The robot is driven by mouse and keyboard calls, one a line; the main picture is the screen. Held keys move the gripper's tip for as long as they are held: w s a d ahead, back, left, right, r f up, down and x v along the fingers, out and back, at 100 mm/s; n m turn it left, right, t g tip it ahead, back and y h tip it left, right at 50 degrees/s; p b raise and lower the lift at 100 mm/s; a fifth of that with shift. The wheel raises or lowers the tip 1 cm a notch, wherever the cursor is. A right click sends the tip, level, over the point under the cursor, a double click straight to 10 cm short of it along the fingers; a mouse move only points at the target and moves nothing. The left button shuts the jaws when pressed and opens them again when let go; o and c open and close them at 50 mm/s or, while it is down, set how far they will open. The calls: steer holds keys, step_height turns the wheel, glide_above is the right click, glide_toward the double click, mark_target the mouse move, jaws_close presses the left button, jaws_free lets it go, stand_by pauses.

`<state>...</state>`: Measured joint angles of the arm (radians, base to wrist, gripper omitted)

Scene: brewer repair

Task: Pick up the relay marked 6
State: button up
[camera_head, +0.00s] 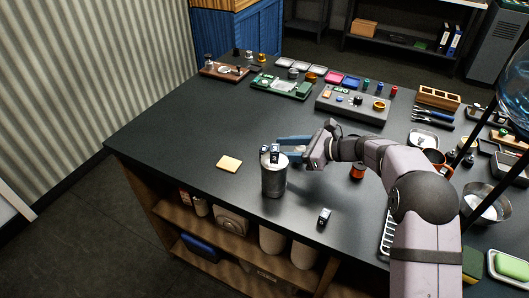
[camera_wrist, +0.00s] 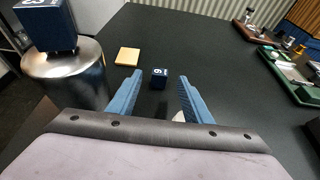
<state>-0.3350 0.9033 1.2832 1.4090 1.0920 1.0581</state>
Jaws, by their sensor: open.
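A small dark-blue relay (camera_wrist: 159,79) shows between my fingertips in the wrist view, apart from both fingers. Its pale marking may include a 6 or a 9; I cannot tell which. A second blue relay (camera_wrist: 45,25) with a white mark stands on top of a metal canister (camera_wrist: 88,70). In the head view two relays (camera_head: 275,153) appear at the canister's top (camera_head: 273,182); one seems to be behind it. A third relay (camera_head: 324,216) lies on the table to the right. My gripper (camera_head: 280,147) is open and empty, close beside the canister; it fills the lower wrist view (camera_wrist: 159,76).
A tan square pad (camera_head: 229,162) lies flat left of the canister. Boards and a grey block (camera_head: 350,104) with small parts line the back of the black table. The left part of the table is clear.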

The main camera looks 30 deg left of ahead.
mark_target(263, 147)
steer(key=shift+p+x, duration=0.65)
steer(key=shift+x, duration=1.45)
steer(key=c, duration=1.1)
steer(key=shift+r, duration=0.1)
steer(key=shift+c, duration=0.2)
steer(key=shift+r, duration=0.1)
step_height(263, 147, up, 10)
steer(key=b, duration=0.2)
